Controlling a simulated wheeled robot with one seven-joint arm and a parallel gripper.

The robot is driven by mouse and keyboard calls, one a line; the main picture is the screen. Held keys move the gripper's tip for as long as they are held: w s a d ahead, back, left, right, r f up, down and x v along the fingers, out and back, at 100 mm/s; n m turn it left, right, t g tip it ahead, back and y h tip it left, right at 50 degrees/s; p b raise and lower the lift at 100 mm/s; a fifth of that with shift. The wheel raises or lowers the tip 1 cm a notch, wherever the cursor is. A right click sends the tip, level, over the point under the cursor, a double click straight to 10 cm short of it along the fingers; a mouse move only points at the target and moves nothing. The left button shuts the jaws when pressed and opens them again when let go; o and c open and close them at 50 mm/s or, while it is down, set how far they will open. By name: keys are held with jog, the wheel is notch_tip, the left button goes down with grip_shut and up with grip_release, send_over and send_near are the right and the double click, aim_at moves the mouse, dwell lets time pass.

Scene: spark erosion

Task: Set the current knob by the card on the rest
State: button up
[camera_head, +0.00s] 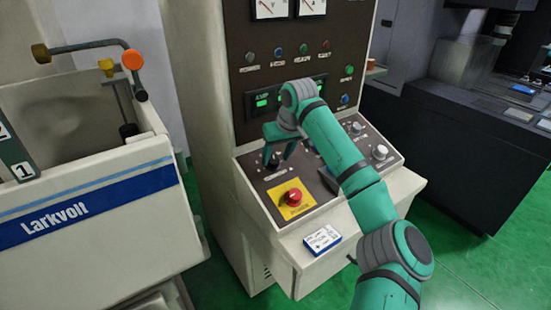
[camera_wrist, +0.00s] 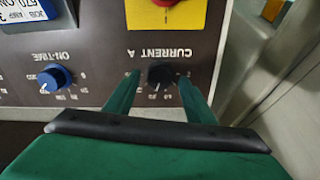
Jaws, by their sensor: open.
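The black current knob (camera_wrist: 160,76) sits on the dark panel under upside-down lettering "CURRENT A", with scale marks around it. It shows in the head view (camera_head: 273,163) at the panel's left. My gripper (camera_wrist: 160,78) is open, its two green fingers on either side of the knob; I cannot tell whether they touch it. It also shows in the head view (camera_head: 280,155), pointing down. The white and blue card (camera_head: 322,239) lies on the beige rest (camera_head: 288,238) at the panel's front. Part of the card (camera_wrist: 22,12) shows in the wrist view, upside down and cut off.
A red emergency button (camera_head: 293,198) on a yellow plate stands in front of the current knob. A blue ON-TIME knob (camera_wrist: 55,77) is beside it. A pale knob (camera_head: 380,152) is at the right. A beige tank (camera_head: 95,215) stands left; my arm crosses the panel.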

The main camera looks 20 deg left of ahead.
jog(key=shift+x, duration=0.75)
jog(key=shift+c, duration=0.6)
jog(key=c, duration=1)
jog(key=shift+o, duration=0.2)
